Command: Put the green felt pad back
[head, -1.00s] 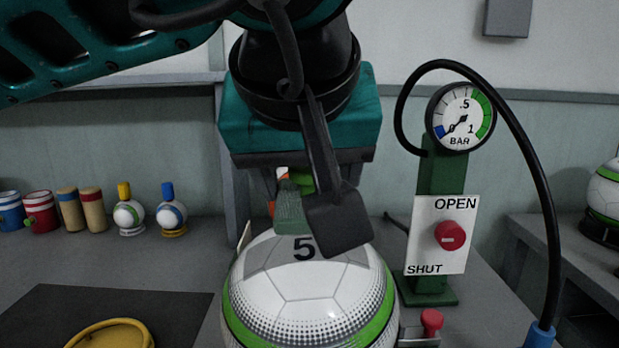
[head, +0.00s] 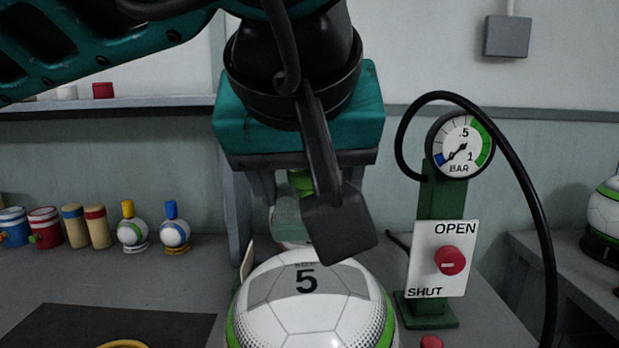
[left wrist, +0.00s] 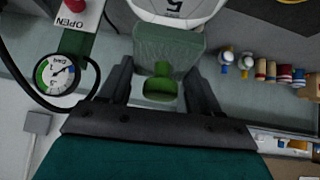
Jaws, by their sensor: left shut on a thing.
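The green felt pad is a grey-green block (head: 287,220) with a brighter green grip (head: 301,182). My left gripper (head: 292,196) points down and is shut on the pad, above and behind the white and green size 5 ball (head: 308,300). In the left wrist view, the pad block (left wrist: 168,45) sticks out beyond the fingers, and its green grip (left wrist: 160,85) lies between them. The ball (left wrist: 178,8) shows past the pad there. I cannot tell whether pad and ball touch. A dark bracket hides part of my gripper and the pad's right side. My right gripper is not in view.
A gauge (head: 460,147) and OPEN/SHUT panel (head: 440,258) with a red knob stand right of the ball, with a black hose arching over. Cans, rollers and small bottles (head: 130,230) line the back left. A dark mat (head: 100,325) lies front left.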

